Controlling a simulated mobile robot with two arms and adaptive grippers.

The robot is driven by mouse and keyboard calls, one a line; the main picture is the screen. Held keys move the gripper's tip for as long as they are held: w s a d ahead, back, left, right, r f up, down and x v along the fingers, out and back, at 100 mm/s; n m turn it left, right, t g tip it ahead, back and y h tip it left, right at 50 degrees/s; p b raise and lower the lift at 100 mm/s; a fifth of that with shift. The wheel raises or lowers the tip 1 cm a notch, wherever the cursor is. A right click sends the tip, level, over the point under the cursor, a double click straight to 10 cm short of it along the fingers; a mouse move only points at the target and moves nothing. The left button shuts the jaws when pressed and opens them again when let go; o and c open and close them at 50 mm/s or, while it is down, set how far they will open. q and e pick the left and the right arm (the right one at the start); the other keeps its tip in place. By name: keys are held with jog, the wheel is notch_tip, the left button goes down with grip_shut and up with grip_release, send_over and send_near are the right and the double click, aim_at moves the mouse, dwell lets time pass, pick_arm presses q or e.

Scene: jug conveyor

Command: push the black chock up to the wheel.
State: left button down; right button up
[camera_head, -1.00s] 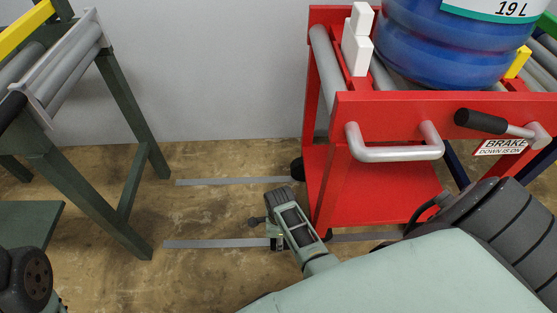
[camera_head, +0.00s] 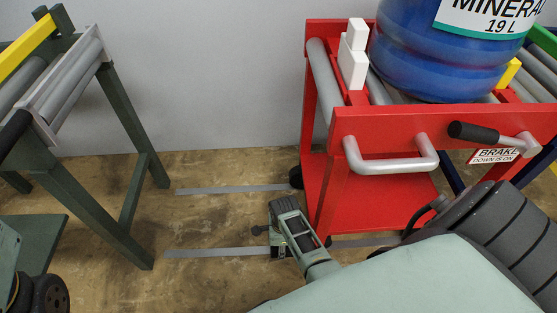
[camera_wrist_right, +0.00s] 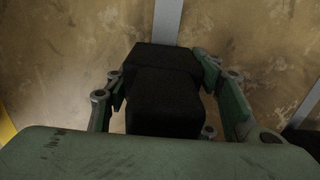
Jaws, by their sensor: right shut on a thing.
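My right gripper (camera_head: 277,250) is low over the floor, left of the red cart's (camera_head: 400,122) near foot. The right wrist view shows the black chock (camera_wrist_right: 165,88) between its two fingers, and it is shut on the chock. In the head view the gripper mostly hides the chock. A black wheel (camera_head: 296,177) shows under the cart's far left corner. The cart's near left wheel is hidden behind my right gripper and the cart post, so I cannot tell the gap to the chock. My left gripper is not in view.
A blue water jug (camera_head: 430,60) and white blocks (camera_head: 353,65) are on the cart. Its grey handle (camera_head: 395,165) and brake lever (camera_head: 480,132) face me. Grey strips (camera_head: 215,253) mark the floor. A green roller stand (camera_head: 100,215) is left, with bare floor between.

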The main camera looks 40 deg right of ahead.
jog(key=s+d, duration=0.1)
jog(key=s+d+p, duration=0.1)
jog(key=d, duration=0.1)
jog(key=shift+s+d+f, duration=0.15)
jog(key=shift+s+f, duration=0.05)
jog(key=shift+d+f, duration=0.1)
jog(key=o, duration=1.5)
jog(key=shift+s+d, duration=0.1)
jog(key=shift+h, duration=0.3)
notch_tip(320, 180, up, 12)
jog(key=w+a, duration=0.1)
jog(key=shift+r, duration=0.2)
jog(key=shift+a, duration=0.1)
